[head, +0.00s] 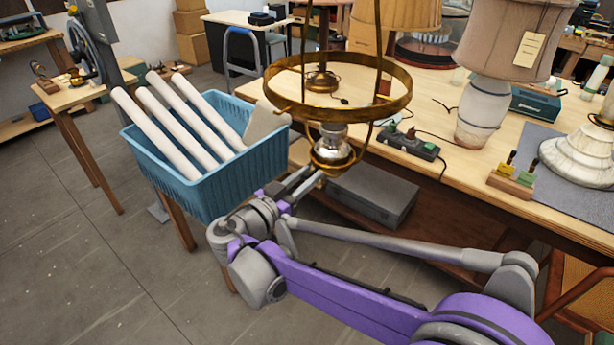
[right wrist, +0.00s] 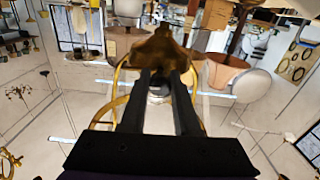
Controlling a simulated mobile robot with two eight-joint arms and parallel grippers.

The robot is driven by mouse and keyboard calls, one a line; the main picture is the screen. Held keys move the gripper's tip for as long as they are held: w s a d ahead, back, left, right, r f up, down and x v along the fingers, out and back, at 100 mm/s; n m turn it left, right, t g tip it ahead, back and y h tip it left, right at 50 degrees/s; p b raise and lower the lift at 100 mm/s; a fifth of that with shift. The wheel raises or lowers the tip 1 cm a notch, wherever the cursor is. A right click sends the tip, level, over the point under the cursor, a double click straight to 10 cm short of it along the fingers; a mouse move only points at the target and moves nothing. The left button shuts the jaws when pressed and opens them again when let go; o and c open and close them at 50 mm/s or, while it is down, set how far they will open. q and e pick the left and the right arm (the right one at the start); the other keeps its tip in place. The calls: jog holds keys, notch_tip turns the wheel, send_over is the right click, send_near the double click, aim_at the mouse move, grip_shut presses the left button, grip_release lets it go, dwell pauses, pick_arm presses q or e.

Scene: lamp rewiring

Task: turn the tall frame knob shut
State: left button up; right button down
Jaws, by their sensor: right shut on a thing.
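The tall brass frame (head: 290,107) hangs in the middle of the head view, with a wide ring, upright rods and a silver and brass burner part (head: 333,146) low inside it. My right gripper (head: 317,178) reaches up to the frame's lower end from below. In the right wrist view its two dark fingers (right wrist: 164,78) are closed in on the brass lower end (right wrist: 160,48). The knob is hidden at the fingertips, so I cannot see how far it is turned. My left gripper is not in view.
A blue basket (head: 205,190) with several white tubes stands left of the frame. The workbench (head: 455,160) behind holds lamps, a power strip (head: 408,143) and a small wooden block with tools (head: 512,182). A grey case (head: 370,192) sits below the bench top.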

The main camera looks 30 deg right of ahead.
jog(key=n, duration=0.4)
jog(key=shift+n, duration=0.3)
jog(key=n, duration=0.9)
jog(key=shift+n, duration=1.9)
jog(key=c, duration=0.6)
grip_release()
jog(key=shift+c, duration=0.2)
